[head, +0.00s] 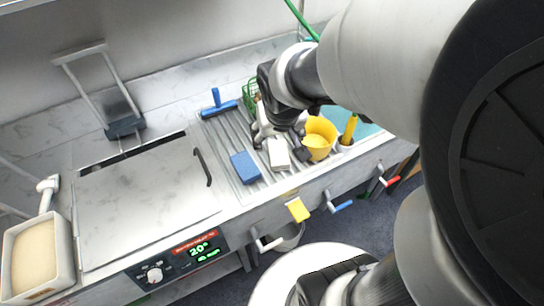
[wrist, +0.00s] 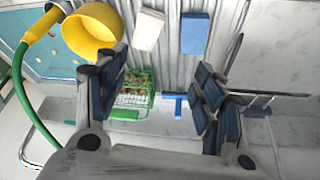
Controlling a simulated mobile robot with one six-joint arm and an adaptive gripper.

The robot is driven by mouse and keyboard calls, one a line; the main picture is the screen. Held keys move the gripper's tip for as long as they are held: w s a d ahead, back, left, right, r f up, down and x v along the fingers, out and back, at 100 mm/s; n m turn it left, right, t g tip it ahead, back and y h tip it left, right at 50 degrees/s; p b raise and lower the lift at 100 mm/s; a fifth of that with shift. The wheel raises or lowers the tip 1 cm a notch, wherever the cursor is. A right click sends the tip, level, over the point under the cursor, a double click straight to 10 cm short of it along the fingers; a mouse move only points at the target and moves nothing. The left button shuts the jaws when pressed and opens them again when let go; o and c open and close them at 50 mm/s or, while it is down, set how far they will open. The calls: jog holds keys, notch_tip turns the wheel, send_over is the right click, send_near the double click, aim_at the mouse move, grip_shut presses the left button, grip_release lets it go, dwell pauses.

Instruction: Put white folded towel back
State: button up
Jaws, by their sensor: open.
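The white folded towel (head: 279,154) lies on the grooved metal drainer, between a blue block and a yellow cup. It also shows at the top of the wrist view (wrist: 148,30), beyond the fingers. My gripper (head: 277,133) is above the drainer, close to the towel in the head view. In the wrist view my gripper (wrist: 158,90) has its fingers wide apart with nothing between them. I cannot tell the exact height of the fingers over the drainer.
The blue block (head: 245,167) lies left of the towel, the yellow cup (head: 318,140) right. A green basket (wrist: 133,95) with brown items and a blue squeegee (head: 219,106) are behind. A metal lid (head: 148,195) covers the counter's left. A yellow cloth (head: 298,209) hangs in front.

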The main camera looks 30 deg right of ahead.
jog(key=s+a+r+n, duration=0.1)
jog(key=s+a+r, duration=0.1)
jog(key=s, duration=0.3)
jog(key=s+a+r+n+y, duration=0.1)
jog(key=s+a+r, duration=0.2)
jog(key=s, duration=0.2)
jog(key=s+a+r, duration=0.2)
jog(key=s, duration=0.2)
jog(key=shift+s+a+r+n, duration=0.2)
jog(key=shift+s+r+n, duration=0.2)
